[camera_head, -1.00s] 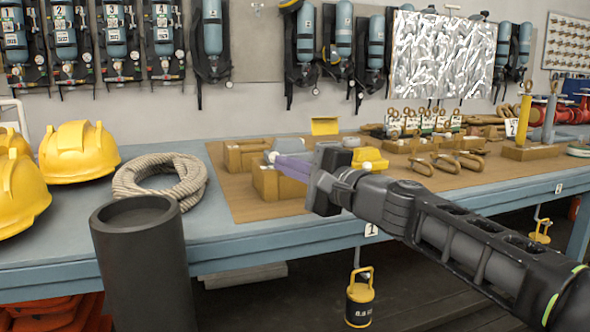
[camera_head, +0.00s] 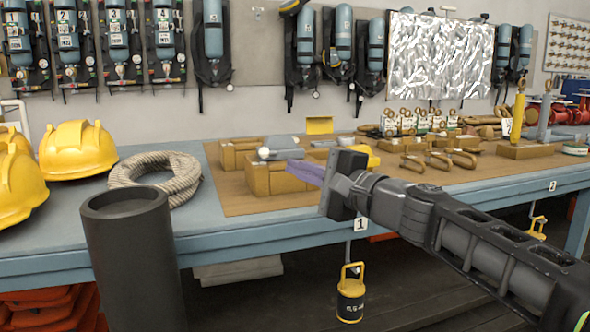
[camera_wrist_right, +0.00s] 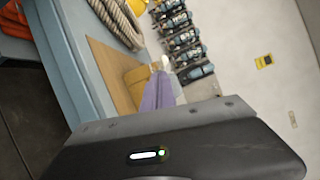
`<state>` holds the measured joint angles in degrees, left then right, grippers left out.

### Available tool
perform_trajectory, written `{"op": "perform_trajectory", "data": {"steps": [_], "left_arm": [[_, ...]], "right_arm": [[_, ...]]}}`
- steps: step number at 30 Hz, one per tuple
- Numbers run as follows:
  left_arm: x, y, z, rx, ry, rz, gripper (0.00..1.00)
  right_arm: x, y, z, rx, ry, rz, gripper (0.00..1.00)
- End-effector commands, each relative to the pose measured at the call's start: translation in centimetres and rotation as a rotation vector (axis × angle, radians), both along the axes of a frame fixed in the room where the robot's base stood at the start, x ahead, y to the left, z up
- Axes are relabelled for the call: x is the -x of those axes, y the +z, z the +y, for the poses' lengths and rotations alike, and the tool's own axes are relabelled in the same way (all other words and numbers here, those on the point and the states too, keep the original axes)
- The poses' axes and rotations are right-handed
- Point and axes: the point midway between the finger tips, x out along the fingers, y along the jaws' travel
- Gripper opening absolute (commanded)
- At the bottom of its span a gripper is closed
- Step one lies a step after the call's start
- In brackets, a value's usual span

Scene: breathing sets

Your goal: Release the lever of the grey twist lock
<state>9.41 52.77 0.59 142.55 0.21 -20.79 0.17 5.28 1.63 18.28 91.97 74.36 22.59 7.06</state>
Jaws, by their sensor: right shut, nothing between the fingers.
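The grey twist lock (camera_head: 284,142) sits on a wooden block (camera_head: 270,181) on the bench's brown mat. It shows a grey body and a pale round knob (camera_head: 264,153) at its left end. My right gripper (camera_head: 296,167) has purple fingers, shut and empty, just right of and nearer than the knob, apparently apart from it. The gripper body hides part of what lies behind. In the right wrist view the shut fingers (camera_wrist_right: 160,90) point toward the pale knob (camera_wrist_right: 166,61) near the wooden block (camera_wrist_right: 137,76). My left gripper is out of view.
A coil of rope (camera_head: 155,180) and yellow helmets (camera_head: 77,150) lie to the left on the bench. A dark cylinder (camera_head: 133,260) stands in front. Shackles (camera_head: 438,160) lie to the right.

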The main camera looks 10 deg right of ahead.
Motion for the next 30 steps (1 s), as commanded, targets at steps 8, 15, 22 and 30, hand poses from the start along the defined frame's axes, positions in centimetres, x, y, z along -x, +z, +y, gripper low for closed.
{"op": "perform_trajectory", "data": {"steps": [8,15,22,30], "left_arm": [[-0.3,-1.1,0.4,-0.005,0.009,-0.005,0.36],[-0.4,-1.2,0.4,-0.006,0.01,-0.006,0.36],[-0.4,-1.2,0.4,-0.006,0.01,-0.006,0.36],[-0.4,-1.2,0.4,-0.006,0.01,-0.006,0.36]], "right_arm": [[5.7,-0.4,1.0,0.0,0.003,-0.002,0.0],[7.6,-0.4,1.2,0.0,0.002,0.0,0.0],[7.7,-0.4,1.3,0.0,0.002,0.001,0.0],[7.7,-0.4,1.3,0.0,0.002,0.001,0.0]]}}
